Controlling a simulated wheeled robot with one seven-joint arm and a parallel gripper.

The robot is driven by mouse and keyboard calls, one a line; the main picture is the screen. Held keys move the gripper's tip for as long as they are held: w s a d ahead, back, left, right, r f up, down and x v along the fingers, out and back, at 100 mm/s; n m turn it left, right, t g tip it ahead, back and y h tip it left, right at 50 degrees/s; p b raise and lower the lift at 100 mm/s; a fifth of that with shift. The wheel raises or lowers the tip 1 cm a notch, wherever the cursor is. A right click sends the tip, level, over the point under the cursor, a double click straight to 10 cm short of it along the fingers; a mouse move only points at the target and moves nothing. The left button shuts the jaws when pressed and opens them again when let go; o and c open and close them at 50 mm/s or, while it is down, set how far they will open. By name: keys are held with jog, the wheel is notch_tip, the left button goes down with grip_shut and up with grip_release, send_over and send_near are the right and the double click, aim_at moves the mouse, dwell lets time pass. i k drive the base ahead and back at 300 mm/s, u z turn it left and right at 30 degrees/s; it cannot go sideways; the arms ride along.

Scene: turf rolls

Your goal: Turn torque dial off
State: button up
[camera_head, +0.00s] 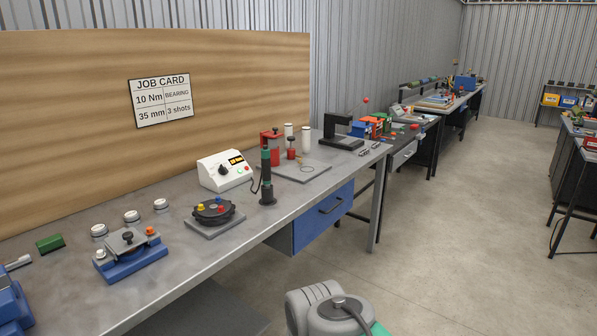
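A white control box (226,172) with a sloped front stands on the metal workbench, left of centre. It carries a black dial (222,170), a small lit amber display (236,159) and a green and a red button at its right. The display text and the dial's pointer are too small to read. A dark cable runs from the box towards a black upright tool with a green band (267,176) just right of it. My gripper is not in view; only a grey part of my arm shows at the bottom, well apart from the box.
A round black fixture with coloured knobs (214,211) stands in front of the box. A blue clamp fixture (131,257) is at left. A grey plate with red and white parts (297,169) and a black press (341,134) lie to the right. The floor (430,240) right of the bench is clear.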

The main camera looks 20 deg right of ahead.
aim_at(223, 170)
jog(key=z, duration=1.1)
jog(key=i, duration=1.25)
jog(key=u, duration=0.35)
jog(key=i, duration=0.7)
jog(key=u, duration=0.65)
